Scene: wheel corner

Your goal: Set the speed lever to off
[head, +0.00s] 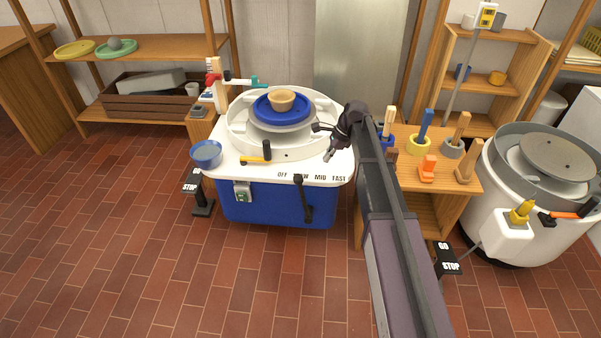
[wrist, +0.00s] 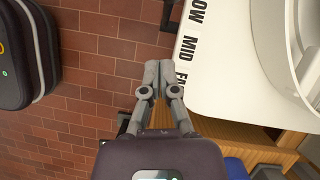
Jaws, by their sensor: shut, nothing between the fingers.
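The speed lever (head: 303,199) is a black bar on the front of the blue-bodied pottery wheel (head: 262,203). Its upper end overlaps the start of the SLOW label, between OFF and MID. The labels OFF, SLOW, MID and FAST run left to right along the white deck's front edge (head: 240,168). My gripper (head: 328,157) is shut and empty above the right part of the deck, right of the lever and apart from it. In the wrist view, my closed fingertips (wrist: 158,70) are near the FAST label, and part of the lever (wrist: 168,14) shows at the top edge.
A tan bowl (head: 281,99) sits on a blue disc on the wheel. A blue bowl (head: 206,154) is at the deck's left corner. A wooden stand with tools (head: 428,172) is close on the right. A STOP pedal (head: 194,188) stands left. Tiled floor in front is clear.

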